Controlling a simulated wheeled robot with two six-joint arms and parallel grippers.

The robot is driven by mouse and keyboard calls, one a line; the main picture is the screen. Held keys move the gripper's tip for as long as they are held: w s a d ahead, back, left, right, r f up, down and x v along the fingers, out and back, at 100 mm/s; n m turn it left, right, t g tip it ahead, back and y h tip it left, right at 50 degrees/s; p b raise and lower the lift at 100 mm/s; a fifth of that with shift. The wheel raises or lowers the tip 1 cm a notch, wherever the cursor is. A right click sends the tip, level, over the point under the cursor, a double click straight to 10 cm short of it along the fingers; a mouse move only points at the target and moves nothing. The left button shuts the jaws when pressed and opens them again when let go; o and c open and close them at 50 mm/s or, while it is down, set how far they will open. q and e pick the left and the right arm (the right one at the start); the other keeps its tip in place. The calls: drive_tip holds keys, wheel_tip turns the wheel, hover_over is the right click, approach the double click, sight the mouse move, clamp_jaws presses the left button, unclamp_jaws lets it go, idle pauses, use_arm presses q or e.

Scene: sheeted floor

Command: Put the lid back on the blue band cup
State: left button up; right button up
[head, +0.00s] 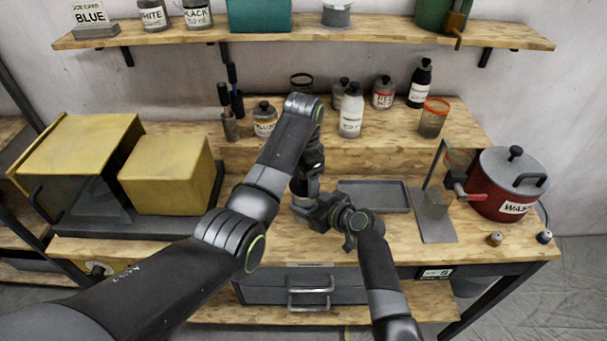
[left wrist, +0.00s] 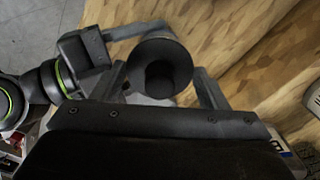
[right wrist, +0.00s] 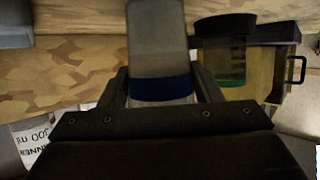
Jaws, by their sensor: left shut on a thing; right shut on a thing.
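The blue band cup (right wrist: 160,50), pale and greyish with a dark blue band, stands between the fingers of my right gripper (right wrist: 163,95), which is shut on it. My left gripper (left wrist: 160,88) is shut on a dark, round, hollow piece that looks like the lid (left wrist: 160,65). In the head view both grippers meet low over the middle of the bench, my right gripper (head: 325,212) next to my left gripper (head: 305,200). The arms hide the cup and lid there. I cannot tell whether lid and cup touch.
A grey tray (head: 375,196) lies right of the grippers. A grey stand (head: 438,228) and a red pot (head: 505,185) are further right. Several bottles and an orange-banded cup (head: 433,120) stand on the raised step. Yellow boxes (head: 165,170) fill the left side.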

use_arm(q)
drive_tip(key=shift+f, duration=0.55)
idle(0.4)
drive_tip(key=o, duration=1)
drive_tip(key=shift+d, duration=0.1)
drive_tip(key=shift+s, duration=0.1)
wheel_tip(320, 180, up, 6)
drive_tip(key=shift+r, duration=0.15)
use_arm(e)
drive_tip(key=shift+f, duration=0.1)
use_arm(q)
drive_tip(key=shift+r, duration=0.6)
drive_tip(key=shift+w, duration=0.2)
